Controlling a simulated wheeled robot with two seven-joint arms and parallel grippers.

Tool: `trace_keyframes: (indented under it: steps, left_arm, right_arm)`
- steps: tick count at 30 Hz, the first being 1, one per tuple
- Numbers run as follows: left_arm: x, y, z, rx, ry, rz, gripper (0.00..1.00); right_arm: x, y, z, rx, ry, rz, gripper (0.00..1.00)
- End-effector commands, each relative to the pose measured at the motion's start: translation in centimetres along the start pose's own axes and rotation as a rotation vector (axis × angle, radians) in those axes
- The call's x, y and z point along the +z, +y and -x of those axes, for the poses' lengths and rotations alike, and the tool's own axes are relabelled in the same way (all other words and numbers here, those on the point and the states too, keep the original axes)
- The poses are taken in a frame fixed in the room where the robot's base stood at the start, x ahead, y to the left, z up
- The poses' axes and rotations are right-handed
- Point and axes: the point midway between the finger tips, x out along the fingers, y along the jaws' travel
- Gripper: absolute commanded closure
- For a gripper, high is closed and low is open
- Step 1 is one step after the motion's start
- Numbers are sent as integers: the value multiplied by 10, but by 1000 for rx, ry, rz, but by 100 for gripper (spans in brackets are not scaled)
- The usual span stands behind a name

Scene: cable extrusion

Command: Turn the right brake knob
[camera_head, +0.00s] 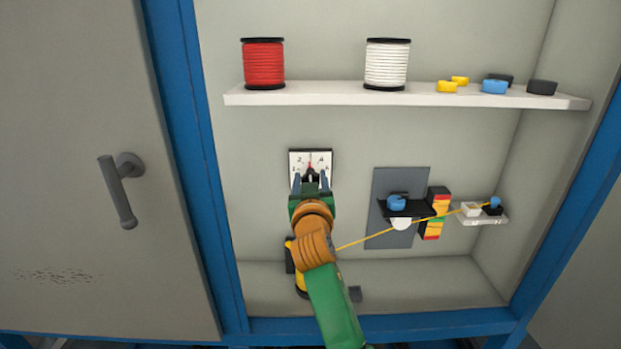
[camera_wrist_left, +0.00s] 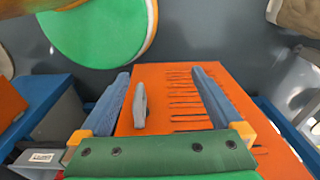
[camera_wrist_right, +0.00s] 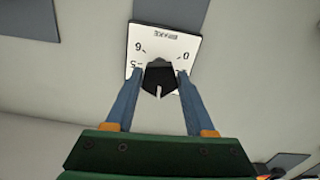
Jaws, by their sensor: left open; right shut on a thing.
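The black brake knob (camera_wrist_right: 159,80) sits on a white numbered dial plate (camera_head: 320,157) on the cabinet's back wall. My right gripper (camera_head: 311,179) reaches up to the dial in the head view. In the right wrist view its blue-grey fingers (camera_wrist_right: 158,79) are on either side of the knob and shut on it. The knob's pale pointer shows between the fingers, and part of the dial is hidden behind them. My left gripper (camera_wrist_left: 160,76) shows only in the left wrist view. It is open and empty, above an orange surface (camera_wrist_left: 175,95) with dark slots.
A shelf (camera_head: 330,95) above the dial holds a red spool (camera_head: 263,64), a white spool (camera_head: 387,64) and several small caps. To the right, a yellow cable (camera_head: 375,236) runs past a grey panel (camera_head: 382,180) and a colour-striped block (camera_head: 433,228). A cabinet door (camera_head: 70,230) stands at left.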

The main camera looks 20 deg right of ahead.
Motion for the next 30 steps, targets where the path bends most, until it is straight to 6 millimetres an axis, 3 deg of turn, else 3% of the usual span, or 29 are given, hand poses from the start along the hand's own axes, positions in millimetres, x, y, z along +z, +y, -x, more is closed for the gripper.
trace_keyframes:
  steps: [18,30]
  left_arm:
    - [-4,-1,31,-1,3,0,0]
    - [-5,-1,38,-1,3,0,0]
  right_arm:
    - [1,2,0,1,-9,455,100]
    - [2,2,-1,3,-7,592,100]
